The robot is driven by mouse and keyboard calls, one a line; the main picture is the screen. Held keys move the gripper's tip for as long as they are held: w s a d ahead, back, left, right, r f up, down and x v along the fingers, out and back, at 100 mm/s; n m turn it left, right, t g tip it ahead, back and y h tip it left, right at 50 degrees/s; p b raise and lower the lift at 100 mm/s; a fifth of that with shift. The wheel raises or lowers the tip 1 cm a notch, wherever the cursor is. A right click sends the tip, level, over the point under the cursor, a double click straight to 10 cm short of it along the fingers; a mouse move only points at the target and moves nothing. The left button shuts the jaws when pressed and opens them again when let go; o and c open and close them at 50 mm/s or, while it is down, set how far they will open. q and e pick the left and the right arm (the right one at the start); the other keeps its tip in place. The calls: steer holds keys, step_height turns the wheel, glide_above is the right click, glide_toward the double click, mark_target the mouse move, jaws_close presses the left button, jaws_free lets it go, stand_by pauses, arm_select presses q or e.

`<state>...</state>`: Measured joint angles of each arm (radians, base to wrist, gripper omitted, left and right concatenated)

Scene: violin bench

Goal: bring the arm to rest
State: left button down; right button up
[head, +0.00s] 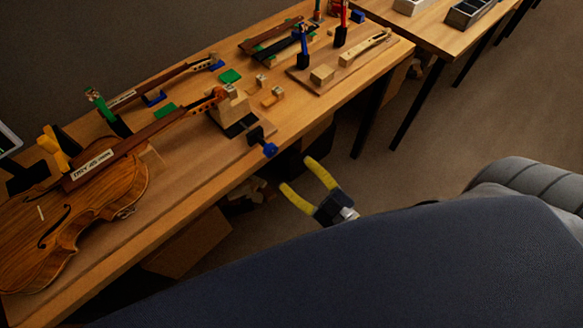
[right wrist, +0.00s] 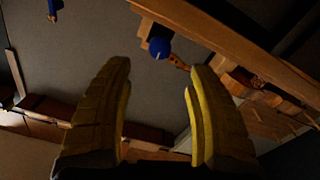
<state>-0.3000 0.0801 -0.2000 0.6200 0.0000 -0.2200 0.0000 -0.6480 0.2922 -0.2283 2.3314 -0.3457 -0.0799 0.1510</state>
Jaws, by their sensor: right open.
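My right gripper (head: 308,187) is open, with yellow fingers and nothing between them. In the head view it hangs off the bench's front edge, apart from the bench (head: 185,195). In the right wrist view its two fingers (right wrist: 160,100) stand wide apart, with the bench edge (right wrist: 230,35) above and to the right. My left gripper does not show in either view.
A violin (head: 95,195) lies at the bench's left, its neck held near a blue-knobbed clamp (head: 262,143). That blue knob (right wrist: 159,48) also shows in the right wrist view. Small blocks and tools stand farther back. Open floor (head: 470,120) lies right of the bench.

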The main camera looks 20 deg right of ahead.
steer(key=shift+s+d, duration=0.1)
steer(key=shift+s, duration=0.2)
stand_by(0.4)
steer(key=s+d+f+m+g+h, duration=0.1)
steer(key=s+d+f+g, duration=0.15)
steer(key=f, duration=0.95)
steer(key=s+d+f+g+h, duration=0.2)
steer(key=s+f, duration=0.2)
steer(key=f, duration=0.9)
steer(key=s+d+f+m+g+h, duration=0.1)
steer(key=s+d+f+g, duration=0.15)
steer(key=f, duration=0.95)
steer(key=s+d+f+m+g+h, duration=0.3)
steer(key=s+f+g, duration=0.6)
steer(key=s+f, duration=1.6)
steer(key=shift+n+y, duration=0.6)
steer(key=shift+w+a+f, duration=0.15)
steer(key=shift+w+a, duration=0.1)
steer(key=shift+w, duration=0.75)
steer(key=shift+w+a+f, duration=0.1)
steer(key=shift+w+a, duration=0.1)
steer(key=shift+w, duration=0.8)
